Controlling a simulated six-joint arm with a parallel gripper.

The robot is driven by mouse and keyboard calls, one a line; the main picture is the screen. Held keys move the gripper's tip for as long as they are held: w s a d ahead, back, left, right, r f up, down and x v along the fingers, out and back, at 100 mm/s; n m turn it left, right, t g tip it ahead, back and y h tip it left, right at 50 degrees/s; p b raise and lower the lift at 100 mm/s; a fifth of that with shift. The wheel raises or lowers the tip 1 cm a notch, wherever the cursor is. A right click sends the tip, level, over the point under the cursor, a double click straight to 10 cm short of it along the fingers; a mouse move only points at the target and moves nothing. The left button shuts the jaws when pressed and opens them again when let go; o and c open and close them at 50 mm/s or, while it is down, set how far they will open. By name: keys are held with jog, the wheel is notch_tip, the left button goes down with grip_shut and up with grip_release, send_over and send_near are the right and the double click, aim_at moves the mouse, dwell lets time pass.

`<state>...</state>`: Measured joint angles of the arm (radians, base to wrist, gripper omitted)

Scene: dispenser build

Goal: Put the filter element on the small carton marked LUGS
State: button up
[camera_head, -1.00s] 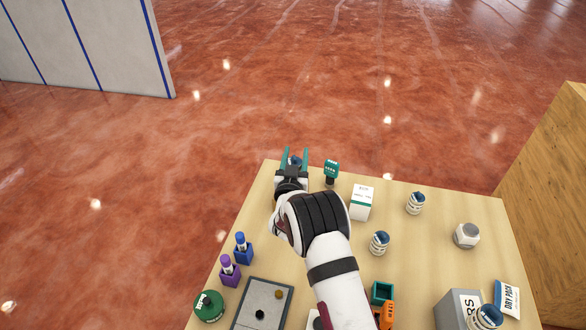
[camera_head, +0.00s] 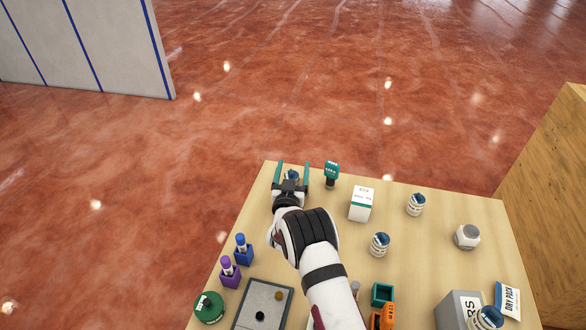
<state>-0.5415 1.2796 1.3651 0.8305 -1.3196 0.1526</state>
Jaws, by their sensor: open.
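My gripper (camera_head: 292,174) is open at the far left of the table, its two teal fingers spread. A blue-topped item (camera_head: 292,175) shows between the fingers, mostly hidden by the gripper; I cannot tell whether they touch it. Similar white cylinders with blue tops and dark bands, which look like filter elements, stand at the far right (camera_head: 415,204) and mid table (camera_head: 380,244). Another (camera_head: 487,318) is on a grey box at the near right. A small white carton (camera_head: 361,205) with a green stripe stands right of my gripper; its lettering is not legible.
A teal-headed item (camera_head: 332,172) stands just right of my gripper. A white-grey hex piece (camera_head: 467,237), DRY PACK packet (camera_head: 507,300), grey box (camera_head: 452,312), teal bin (camera_head: 382,294) and orange item (camera_head: 383,317) are to the right. Blue (camera_head: 243,250) and purple (camera_head: 230,272) holders line the left.

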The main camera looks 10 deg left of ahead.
jog(key=shift+s+r, duration=0.15)
jog(key=shift+s, duration=0.05)
jog(key=s+d, duration=0.2)
jog(key=s, duration=1)
jog(key=w+d+r+m+g+h, duration=0.1)
jog(key=w+d+r+m+g, duration=0.2)
jog(key=d+r, duration=0.2)
jog(key=s+d+r+m+g+y, duration=0.1)
jog(key=s+d+r+m+g, duration=0.1)
jog(key=s+d+r+g, duration=0.35)
jog(key=s+d+g, duration=0.3)
jog(key=s, duration=0.8)
jog(key=s+d+r+m+g, duration=0.1)
jog(key=s+d+g, duration=0.2)
jog(key=s, duration=0.8)
jog(key=s+d+r+m+g, duration=0.1)
jog(key=s+d+g, duration=0.2)
jog(key=s, duration=0.8)
jog(key=shift+s+d+r, duration=0.2)
jog(key=shift+s+d, duration=0.15)
jog(key=shift+d, duration=0.4)
